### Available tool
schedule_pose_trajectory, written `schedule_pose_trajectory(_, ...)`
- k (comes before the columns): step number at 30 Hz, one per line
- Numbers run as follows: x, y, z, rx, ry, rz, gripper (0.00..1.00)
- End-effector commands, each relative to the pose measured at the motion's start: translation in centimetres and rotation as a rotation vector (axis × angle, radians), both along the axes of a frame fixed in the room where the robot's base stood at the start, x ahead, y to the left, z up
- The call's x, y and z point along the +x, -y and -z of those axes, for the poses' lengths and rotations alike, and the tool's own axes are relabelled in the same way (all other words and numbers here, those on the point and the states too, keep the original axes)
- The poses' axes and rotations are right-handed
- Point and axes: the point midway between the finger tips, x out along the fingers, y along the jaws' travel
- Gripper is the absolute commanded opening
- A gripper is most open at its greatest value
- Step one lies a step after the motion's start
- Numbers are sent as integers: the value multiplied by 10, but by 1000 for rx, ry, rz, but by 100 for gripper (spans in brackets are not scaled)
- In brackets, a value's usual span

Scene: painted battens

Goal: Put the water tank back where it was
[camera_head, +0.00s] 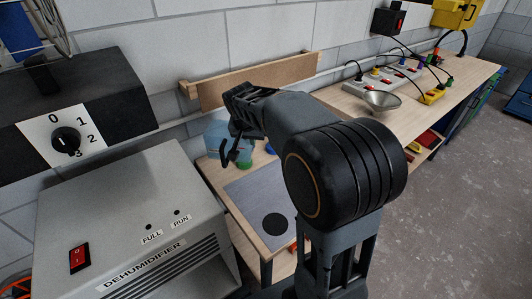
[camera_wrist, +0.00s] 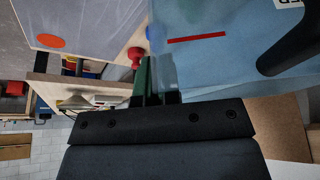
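The water tank (camera_head: 214,141) is pale blue and see-through. It stands at the far end of the low bench, partly hidden by my arm. In the wrist view the tank (camera_wrist: 215,65) fills the upper right, with a red line and a black handle (camera_wrist: 290,40). My gripper (camera_head: 238,152) is beside the tank in the head view. In the wrist view my gripper (camera_wrist: 156,85) has its narrow fingers at the tank's edge, away from the black handle. Whether they touch the tank or grip anything is unclear. The grey dehumidifier (camera_head: 130,215) stands at the lower left.
A grey panel (camera_head: 245,195) with a black disc lies on the low bench beside the dehumidifier. A wooden board (camera_head: 255,80) stands behind the tank. The long bench (camera_head: 450,88) at right bears a metal bowl (camera_head: 382,100) and power strips. Open floor (camera_head: 460,180) lies at right.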

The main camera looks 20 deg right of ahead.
Motion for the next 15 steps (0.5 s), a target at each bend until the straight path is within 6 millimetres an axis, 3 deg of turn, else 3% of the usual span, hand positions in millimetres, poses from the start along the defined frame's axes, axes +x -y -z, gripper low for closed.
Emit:
schedule_pose_trajectory(1,0,0,24,1,2,1,0)
schedule_pose_trajectory(3,0,1,37,0,1,2,0)
schedule_pose_trajectory(15,9,-3,68,0,0,0,0)
